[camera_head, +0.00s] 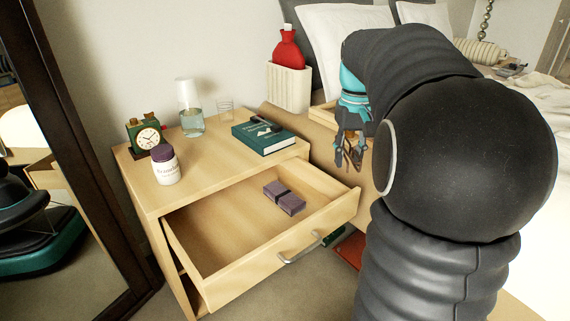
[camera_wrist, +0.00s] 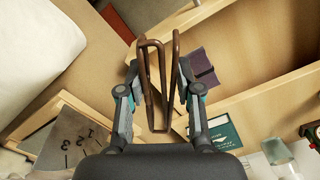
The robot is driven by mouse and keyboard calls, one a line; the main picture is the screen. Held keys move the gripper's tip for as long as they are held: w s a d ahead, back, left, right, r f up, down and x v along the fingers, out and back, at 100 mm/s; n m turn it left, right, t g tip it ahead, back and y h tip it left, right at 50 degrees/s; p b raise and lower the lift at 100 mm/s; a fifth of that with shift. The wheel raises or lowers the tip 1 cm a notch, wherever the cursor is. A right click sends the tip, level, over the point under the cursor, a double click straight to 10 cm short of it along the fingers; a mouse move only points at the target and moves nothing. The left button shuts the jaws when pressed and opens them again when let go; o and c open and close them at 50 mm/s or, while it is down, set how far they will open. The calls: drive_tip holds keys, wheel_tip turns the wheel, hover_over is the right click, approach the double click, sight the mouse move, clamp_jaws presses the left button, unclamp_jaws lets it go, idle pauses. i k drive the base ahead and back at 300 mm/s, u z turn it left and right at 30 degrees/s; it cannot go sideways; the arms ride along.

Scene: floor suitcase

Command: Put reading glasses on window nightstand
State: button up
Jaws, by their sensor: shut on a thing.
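My gripper (camera_head: 351,125) is shut on brown-framed reading glasses (camera_head: 354,157), which hang below the fingers to the right of the nightstand. In the wrist view the glasses (camera_wrist: 143,70) sit between the two fingertips (camera_wrist: 158,72), folded and steeply tilted. A light wood nightstand (camera_head: 198,193) stands left of the gripper, its drawer (camera_head: 262,266) pulled open. I cannot tell whether it is the window nightstand. The glasses are apart from its top. My arm hides part of the bed side.
A purple bundle (camera_head: 284,198) lies in the drawer. A mirror (camera_head: 90,180) stands left.

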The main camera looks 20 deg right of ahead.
sight(210, 162)
drive_tip(key=z, duration=0.05)
drive_tip(key=k, duration=0.5)
drive_tip(key=z, duration=0.6)
drive_tip(key=i, duration=1.2)
drive_tip(key=u, duration=1.8)
